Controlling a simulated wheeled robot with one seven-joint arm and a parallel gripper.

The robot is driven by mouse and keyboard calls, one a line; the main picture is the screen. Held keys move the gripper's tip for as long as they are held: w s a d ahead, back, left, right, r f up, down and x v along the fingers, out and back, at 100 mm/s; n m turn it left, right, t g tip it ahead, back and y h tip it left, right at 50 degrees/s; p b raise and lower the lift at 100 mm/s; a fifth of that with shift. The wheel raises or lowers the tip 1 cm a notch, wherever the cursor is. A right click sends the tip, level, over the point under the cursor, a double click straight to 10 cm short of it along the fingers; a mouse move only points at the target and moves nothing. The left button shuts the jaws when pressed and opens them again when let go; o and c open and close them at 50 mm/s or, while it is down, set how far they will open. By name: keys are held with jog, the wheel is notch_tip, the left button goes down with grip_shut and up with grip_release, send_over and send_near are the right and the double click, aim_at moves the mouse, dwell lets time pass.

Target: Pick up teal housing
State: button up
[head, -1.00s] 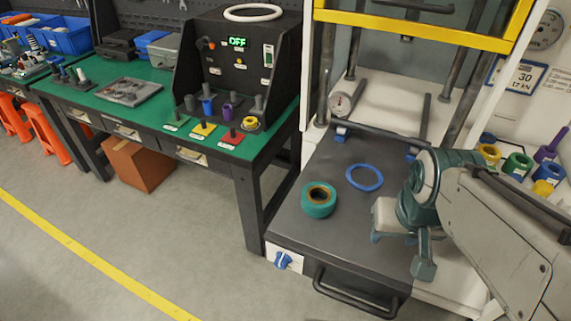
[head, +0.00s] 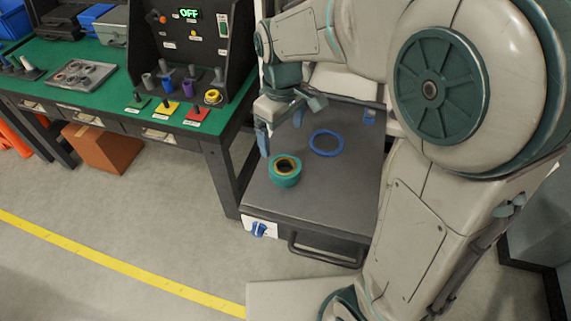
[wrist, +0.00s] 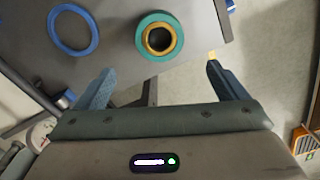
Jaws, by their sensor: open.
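The teal housing (head: 285,175) is a short ring with a dark hole and a brass-coloured inner rim. It lies on the dark grey platform, near its left edge. It also shows in the wrist view (wrist: 159,37), ahead of the fingers and roughly between them. My gripper (head: 278,133) is above the platform's left edge, just behind the housing in the head view. In the wrist view my gripper (wrist: 160,85) has its two blue fingers wide apart with nothing between them. The housing is apart from both fingers.
A blue ring (head: 326,143) lies on the platform (head: 318,203), right of the housing. A black handle (head: 325,253) runs along the platform's front. The green workbench (head: 110,90) with a black OFF-display panel (head: 180,45) stands to the left. Open floor lies in front.

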send_over(282, 181)
jog(key=w, duration=0.4)
jog(key=f, duration=0.7)
jog(key=shift+d+f, duration=0.25)
jog(key=shift+d, duration=0.05)
jog(key=shift+s+d+f+p, duration=0.1)
jog(key=shift+f+p, duration=0.3)
jog(key=shift+f, duration=0.9)
jog(key=shift+s+d+f+p, duration=0.1)
jog(key=shift+f+p, duration=0.3)
jog(key=shift+f, duration=0.85)
jog(key=c, duration=1.2)
